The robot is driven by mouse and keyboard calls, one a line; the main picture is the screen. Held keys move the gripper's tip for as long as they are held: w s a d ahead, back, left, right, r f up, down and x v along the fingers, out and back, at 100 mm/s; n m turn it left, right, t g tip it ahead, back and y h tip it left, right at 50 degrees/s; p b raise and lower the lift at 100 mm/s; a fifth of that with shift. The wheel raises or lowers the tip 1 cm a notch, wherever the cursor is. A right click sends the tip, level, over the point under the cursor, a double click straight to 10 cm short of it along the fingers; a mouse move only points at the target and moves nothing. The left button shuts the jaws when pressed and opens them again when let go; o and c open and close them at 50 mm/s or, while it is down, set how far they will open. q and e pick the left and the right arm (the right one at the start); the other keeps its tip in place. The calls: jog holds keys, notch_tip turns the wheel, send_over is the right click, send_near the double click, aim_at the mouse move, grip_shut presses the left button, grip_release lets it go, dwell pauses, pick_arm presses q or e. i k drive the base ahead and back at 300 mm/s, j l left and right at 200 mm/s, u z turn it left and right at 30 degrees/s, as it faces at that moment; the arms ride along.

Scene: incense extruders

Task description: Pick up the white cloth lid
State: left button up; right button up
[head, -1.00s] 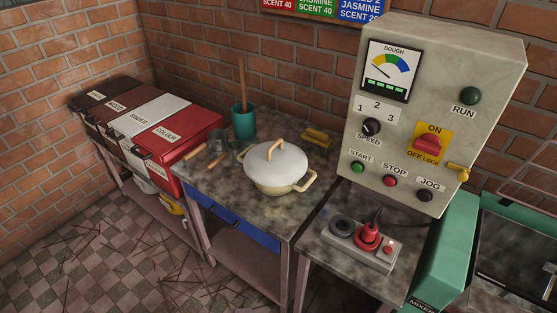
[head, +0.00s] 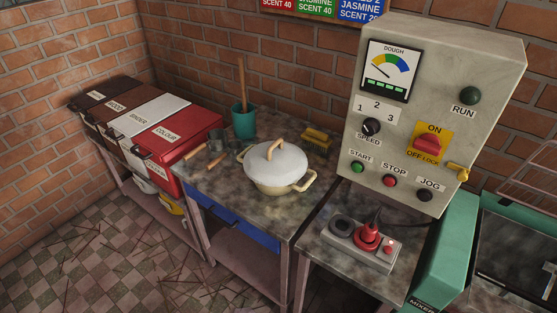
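The white lid (head: 274,164) sits on a cream two-handled pot (head: 279,185) in the middle of the metal table. It is domed, with a tan, wooden-looking arched handle (head: 275,149) on top. Any cloth on it is hard to make out. The lid covers the pot's opening, so the inside is hidden. Neither of my grippers shows in the head view.
A green tub (head: 244,122) with a wooden stick, metal scoops (head: 216,143) and a brush (head: 317,140) stand around the pot. Labelled bins (head: 180,140) are left.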

aim_at(277, 162)
jog(key=i+j, duration=0.15)
jog(key=j, duration=0.2)
jog(key=i+j, duration=0.1)
jog(key=j, duration=0.25)
jog(key=i+j, duration=0.15)
jog(key=j, duration=0.2)
jog(key=i+j+z, duration=0.1)
jog(key=j, duration=0.3)
jog(key=i+j, duration=0.15)
jog(key=j, duration=0.2)
jog(key=i+j, duration=0.1)
jog(key=j, duration=0.25)
